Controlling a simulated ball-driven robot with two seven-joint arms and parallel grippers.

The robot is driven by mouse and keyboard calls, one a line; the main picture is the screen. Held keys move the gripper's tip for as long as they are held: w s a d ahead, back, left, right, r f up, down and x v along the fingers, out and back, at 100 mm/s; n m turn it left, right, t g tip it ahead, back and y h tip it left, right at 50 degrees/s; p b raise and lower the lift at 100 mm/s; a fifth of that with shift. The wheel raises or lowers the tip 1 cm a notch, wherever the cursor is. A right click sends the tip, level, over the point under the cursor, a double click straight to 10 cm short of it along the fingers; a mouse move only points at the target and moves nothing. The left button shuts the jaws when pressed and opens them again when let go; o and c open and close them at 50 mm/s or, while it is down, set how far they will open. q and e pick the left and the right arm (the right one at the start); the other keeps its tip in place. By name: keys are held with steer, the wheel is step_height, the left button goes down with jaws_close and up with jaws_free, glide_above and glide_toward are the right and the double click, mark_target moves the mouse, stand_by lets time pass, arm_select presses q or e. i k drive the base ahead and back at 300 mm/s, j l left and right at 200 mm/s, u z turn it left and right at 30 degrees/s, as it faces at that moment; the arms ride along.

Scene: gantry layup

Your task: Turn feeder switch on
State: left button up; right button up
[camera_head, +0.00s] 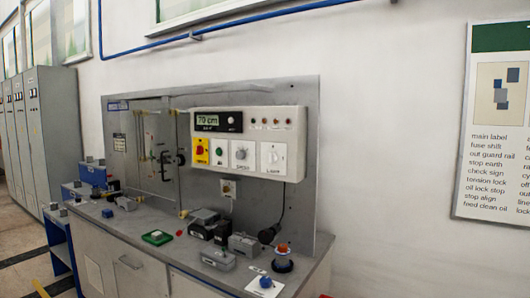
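A white control panel (248,141) is mounted on the grey upright board. It carries a display reading about "70 cm" (207,120). Below are a red rotary switch on a yellow plate (201,151), a green button (219,152), a round grey knob (241,154) and a white switch labelled "LAMP" (273,158). I cannot tell which of these, if any, is the feeder switch; the other labels are too small to read. Neither of my grippers is in view.
Tall grey cabinets (52,135) stand left. A wall poster (500,120) hangs right.

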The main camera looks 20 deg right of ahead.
mark_target(200, 150)
steer(key=z, duration=0.4)
steer(key=i+z, duration=0.3)
steer(key=z, duration=0.15)
steer(key=i+j+z, duration=0.2)
steer(key=z, duration=0.3)
